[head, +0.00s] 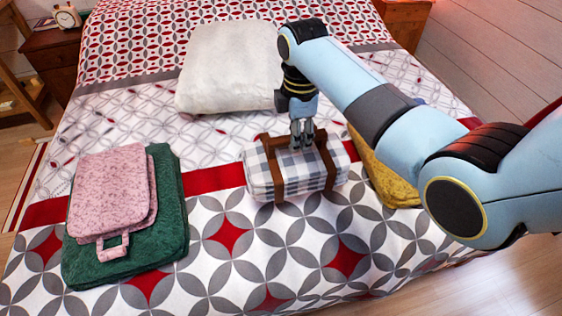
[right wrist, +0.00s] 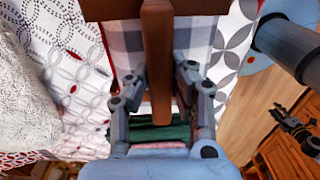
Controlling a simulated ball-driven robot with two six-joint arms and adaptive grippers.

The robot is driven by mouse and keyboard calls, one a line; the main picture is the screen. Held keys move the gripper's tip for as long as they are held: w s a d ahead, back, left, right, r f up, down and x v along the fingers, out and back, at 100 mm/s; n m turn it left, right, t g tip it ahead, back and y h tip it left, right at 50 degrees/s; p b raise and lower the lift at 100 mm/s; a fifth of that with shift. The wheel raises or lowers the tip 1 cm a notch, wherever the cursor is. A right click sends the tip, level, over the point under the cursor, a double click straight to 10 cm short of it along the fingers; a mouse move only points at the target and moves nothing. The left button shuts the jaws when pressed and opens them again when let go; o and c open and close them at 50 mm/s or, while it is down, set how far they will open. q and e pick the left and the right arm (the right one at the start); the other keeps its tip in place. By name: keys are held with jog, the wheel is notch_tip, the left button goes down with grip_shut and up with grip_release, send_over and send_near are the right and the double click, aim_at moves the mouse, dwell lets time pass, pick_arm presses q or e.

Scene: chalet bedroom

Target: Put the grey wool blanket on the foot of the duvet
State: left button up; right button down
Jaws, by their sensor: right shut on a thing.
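The blanket (head: 262,180) is a folded grey-and-white checked bundle with a brown strap and handle. It is at the middle of the bed, over the red band of the duvet (head: 210,292). My right gripper (head: 302,143) is shut on the brown handle from above. In the right wrist view, the handle (right wrist: 158,60) runs between the fingers, with the checked cloth (right wrist: 195,40) behind it. I cannot tell whether the bundle touches the bed. My left gripper (right wrist: 291,122) shows small and dark at the right of the wrist view; its jaw state is unclear.
A pink folded piece (head: 112,190) lies on a green one (head: 172,225) at the left. A mustard folded piece (head: 385,178) lies right of the blanket, partly behind my arm. A white pillow (head: 230,65) lies farther back. The patterned near part of the duvet is clear.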

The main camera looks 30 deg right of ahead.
aim_at(281, 158)
jog(key=a+f, duration=0.1)
jog(key=a, duration=0.1)
jog(key=a+f, duration=0.1)
jog(key=a, duration=0.1)
jog(key=shift+w+f, duration=0.15)
jog(key=shift+w, duration=0.05)
notch_tip(281, 158, down, 4)
jog(key=shift+f+b, duration=0.1)
jog(key=shift+b, duration=0.6)
jog(key=c, duration=1.2)
grip_release()
jog(key=shift+s, duration=0.1)
notch_tip(281, 158, up, 12)
jog(key=shift+r+p, duration=0.1)
jog(key=shift+p, duration=1.15)
